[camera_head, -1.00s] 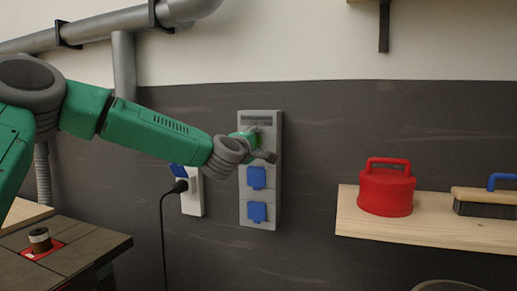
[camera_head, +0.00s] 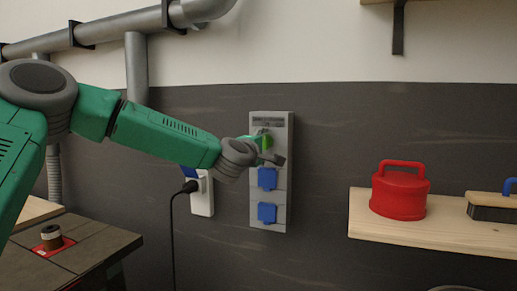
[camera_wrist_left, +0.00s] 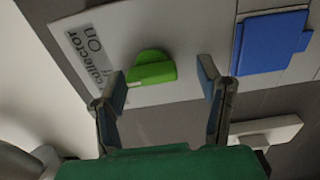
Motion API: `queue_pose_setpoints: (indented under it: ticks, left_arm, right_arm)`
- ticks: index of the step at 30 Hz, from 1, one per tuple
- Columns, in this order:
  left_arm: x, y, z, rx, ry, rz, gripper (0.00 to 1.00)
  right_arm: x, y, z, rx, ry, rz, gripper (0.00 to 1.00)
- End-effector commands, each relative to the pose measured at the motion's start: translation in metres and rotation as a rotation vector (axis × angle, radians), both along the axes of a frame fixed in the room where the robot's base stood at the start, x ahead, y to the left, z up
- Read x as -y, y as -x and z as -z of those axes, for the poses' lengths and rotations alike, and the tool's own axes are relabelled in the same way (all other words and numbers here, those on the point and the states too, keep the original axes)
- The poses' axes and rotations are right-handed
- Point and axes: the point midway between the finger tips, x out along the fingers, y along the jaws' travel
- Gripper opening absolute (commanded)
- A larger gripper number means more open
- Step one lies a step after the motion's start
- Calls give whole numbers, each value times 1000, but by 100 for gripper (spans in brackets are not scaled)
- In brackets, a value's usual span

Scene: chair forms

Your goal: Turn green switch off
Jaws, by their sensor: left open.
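The green switch (camera_wrist_left: 151,70) is a rounded knob on the grey wall panel (camera_head: 284,210). In the left wrist view it lies between and just beyond my open left fingers (camera_wrist_left: 165,92), nearer the left finger. A label beside it reads "collector" and "On" (camera_wrist_left: 90,52). In the head view the switch (camera_head: 267,141) shows partly behind my left gripper (camera_head: 270,152), which is at the upper part of the panel. I cannot tell whether a finger touches the switch. My right gripper is not in view.
Blue socket covers (camera_head: 267,179) sit below the switch. A white socket (camera_head: 204,198) with a black plug is to the left. A wooden shelf (camera_head: 420,236) at right holds a red lidded container (camera_head: 399,190) and a brush (camera_head: 492,207). A workbench (camera_head: 85,255) stands lower left.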

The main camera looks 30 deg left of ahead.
Motion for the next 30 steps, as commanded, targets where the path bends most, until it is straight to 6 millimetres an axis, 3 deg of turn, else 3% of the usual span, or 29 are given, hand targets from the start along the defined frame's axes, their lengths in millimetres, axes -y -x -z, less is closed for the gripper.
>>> queue_pose_setpoints:
  ticks: [5, 12, 18, 30]
  left_arm:
    - [7, 25, -2, 2, 1, 2, 60]
    - [14, 77, 0, 2, 6, 1, 60]
    - [19, 106, 1, 1, 5, -1, 60]
    - [23, 116, 1, 0, 3, -2, 60]
  right_arm:
    - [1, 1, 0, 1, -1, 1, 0]
    - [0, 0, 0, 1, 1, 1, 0]
    - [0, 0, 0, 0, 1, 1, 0]
    - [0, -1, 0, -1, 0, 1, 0]
